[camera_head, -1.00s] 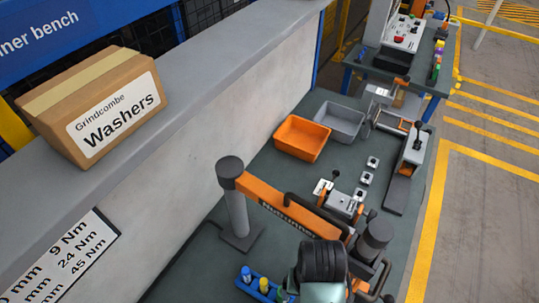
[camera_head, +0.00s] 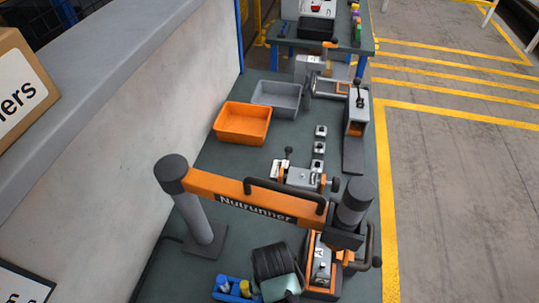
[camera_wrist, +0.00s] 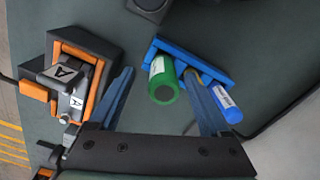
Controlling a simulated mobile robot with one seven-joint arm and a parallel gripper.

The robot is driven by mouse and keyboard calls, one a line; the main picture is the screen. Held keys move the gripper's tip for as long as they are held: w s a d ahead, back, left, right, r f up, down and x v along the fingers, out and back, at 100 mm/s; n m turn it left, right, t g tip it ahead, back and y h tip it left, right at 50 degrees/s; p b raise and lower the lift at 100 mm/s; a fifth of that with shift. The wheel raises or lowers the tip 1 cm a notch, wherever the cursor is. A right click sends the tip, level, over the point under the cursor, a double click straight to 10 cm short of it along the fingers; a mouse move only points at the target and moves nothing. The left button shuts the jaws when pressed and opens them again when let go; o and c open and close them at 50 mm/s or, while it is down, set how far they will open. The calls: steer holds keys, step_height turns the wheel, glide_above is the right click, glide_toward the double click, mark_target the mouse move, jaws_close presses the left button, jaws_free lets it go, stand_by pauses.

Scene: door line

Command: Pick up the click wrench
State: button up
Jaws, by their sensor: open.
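In the wrist view my gripper (camera_wrist: 158,74) is open, its two blue-grey fingers spread. A green cylinder (camera_wrist: 164,88) with a white label shows end-on between the fingers, at a blue rack (camera_wrist: 222,76). A blue cylinder (camera_wrist: 226,104) with a white label is just right of the right finger, and a bit of yellow shows beside that finger. I cannot tell for certain which of these is the click wrench. In the head view the blue rack (camera_head: 232,290) is at the bottom, partly covered by dark and pale teal shapes.
An orange nutrunner arm (camera_head: 215,190) spans the bench above the rack. An orange and black fixture (camera_wrist: 80,75) stands left of my gripper. An orange bin (camera_head: 242,124) and grey bin (camera_head: 276,97) are farther back. A wall (camera_head: 130,130) borders the bench's left side.

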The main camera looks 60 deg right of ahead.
steer(key=shift+w+f, duration=0.15)
steer(key=shift+f, duration=0.35)
steer(key=shift+w+f+p, duration=0.15)
steer(key=shift+f+p, duration=0.1)
steer(key=shift+f, duration=0.95)
steer(key=shift+w+f+p, duration=0.1)
steer(key=shift+f+p, duration=0.1)
steer(key=shift+f, duration=1)
jaws_close()
